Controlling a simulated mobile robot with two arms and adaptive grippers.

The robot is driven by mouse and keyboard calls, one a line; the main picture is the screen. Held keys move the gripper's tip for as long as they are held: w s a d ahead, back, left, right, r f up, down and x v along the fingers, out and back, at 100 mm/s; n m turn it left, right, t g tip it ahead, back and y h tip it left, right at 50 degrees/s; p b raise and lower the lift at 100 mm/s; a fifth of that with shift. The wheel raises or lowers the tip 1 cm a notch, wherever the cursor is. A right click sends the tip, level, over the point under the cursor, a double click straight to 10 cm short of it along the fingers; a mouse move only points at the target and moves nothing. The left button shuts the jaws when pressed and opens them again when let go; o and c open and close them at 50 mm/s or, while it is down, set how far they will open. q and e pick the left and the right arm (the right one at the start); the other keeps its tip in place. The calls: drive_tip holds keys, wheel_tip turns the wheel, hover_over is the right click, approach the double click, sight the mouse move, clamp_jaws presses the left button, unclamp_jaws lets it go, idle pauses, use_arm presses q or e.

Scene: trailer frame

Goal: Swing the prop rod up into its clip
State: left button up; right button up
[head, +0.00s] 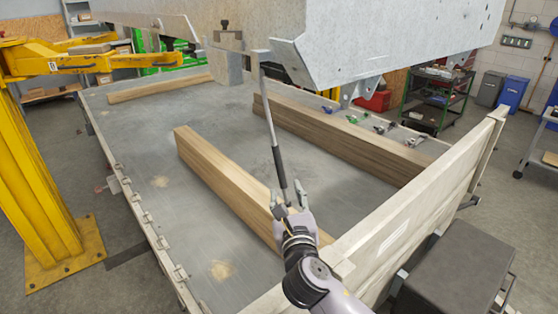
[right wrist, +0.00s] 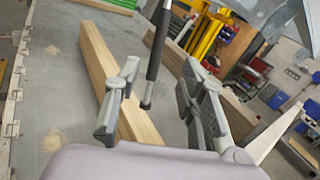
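The prop rod (head: 268,110) is a thin grey bar with a black sleeve. It hangs from the raised metal body (head: 400,40) and slants down toward my right gripper (head: 290,198). In the right wrist view the rod's dark lower part (right wrist: 155,55) ends in a small tip between the two fingers. My right gripper (right wrist: 160,105) is open, with gaps visible on both sides of the rod. A bracket with a black knob (head: 225,28) sits near the rod's top; I cannot tell whether it is the clip. My left gripper is not in view.
Wooden beams (head: 215,170) lie on the grey trailer bed (head: 130,130), one just behind my right gripper. A pale side board (head: 420,205) runs along the right. A yellow lift post (head: 40,175) stands at left.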

sight(280, 167)
drive_tip(key=w, duration=0.3)
drive_tip(key=w+p, duration=0.1)
drive_tip(key=w, duration=0.6)
drive_tip(key=shift+w+a+f+p, duration=0.1)
drive_tip(key=shift+a+p, duration=0.2)
drive_tip(key=shift+p, duration=0.1)
drive_tip(key=shift+w+a+f, duration=0.15)
drive_tip(key=shift+w, duration=2)
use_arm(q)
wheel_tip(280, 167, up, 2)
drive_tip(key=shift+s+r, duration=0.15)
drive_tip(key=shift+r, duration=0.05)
use_arm(e)
drive_tip(key=c, duration=0.4)
clamp_jaws()
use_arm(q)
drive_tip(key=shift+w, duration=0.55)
